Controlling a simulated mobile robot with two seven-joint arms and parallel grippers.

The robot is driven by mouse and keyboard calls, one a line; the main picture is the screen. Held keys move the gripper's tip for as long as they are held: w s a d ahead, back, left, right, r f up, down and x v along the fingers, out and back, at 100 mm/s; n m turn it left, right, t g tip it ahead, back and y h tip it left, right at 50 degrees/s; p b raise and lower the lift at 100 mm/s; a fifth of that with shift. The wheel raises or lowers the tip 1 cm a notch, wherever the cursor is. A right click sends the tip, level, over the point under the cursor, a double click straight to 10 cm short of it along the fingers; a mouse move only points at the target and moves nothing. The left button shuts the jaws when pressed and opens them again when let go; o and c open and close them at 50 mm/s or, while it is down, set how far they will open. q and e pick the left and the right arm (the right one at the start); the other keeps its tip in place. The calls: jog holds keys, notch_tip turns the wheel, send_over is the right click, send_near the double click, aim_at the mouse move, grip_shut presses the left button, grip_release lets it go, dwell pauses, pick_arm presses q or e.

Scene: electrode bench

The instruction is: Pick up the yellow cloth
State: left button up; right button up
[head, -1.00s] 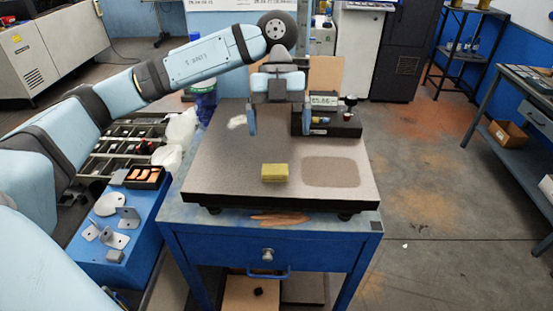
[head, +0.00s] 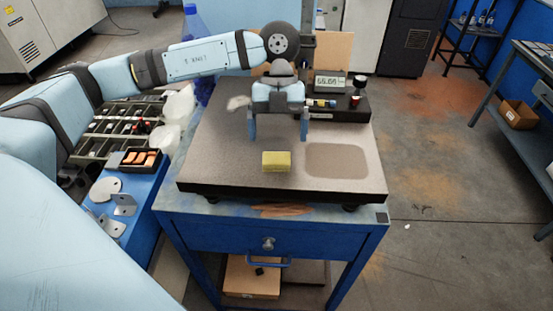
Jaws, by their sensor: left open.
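The yellow cloth (head: 276,161) looks like a small folded block. It lies on the grey stone plate (head: 225,165) near its front middle, left of a darker patch. My left gripper (head: 277,136) points down with its fingers spread wide and nothing between them. In the picture it is just above and behind the cloth, apart from it. Its exact height over the plate is hard to tell. My right gripper is not in view.
A device with a small display (head: 328,85) stands at the plate's back right. A whitish scrap (head: 238,102) lies at the back left. A blue bench (head: 140,190) with metal brackets and a black tray is at the left. The plate's right front is clear.

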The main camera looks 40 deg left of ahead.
aim_at(277, 158)
pick_arm(q)
jog(key=p+x, duration=0.1)
jog(key=x, duration=0.4)
jog(key=shift+s, duration=0.2)
jog(key=shift+c, duration=0.2)
jog(key=c, duration=0.9)
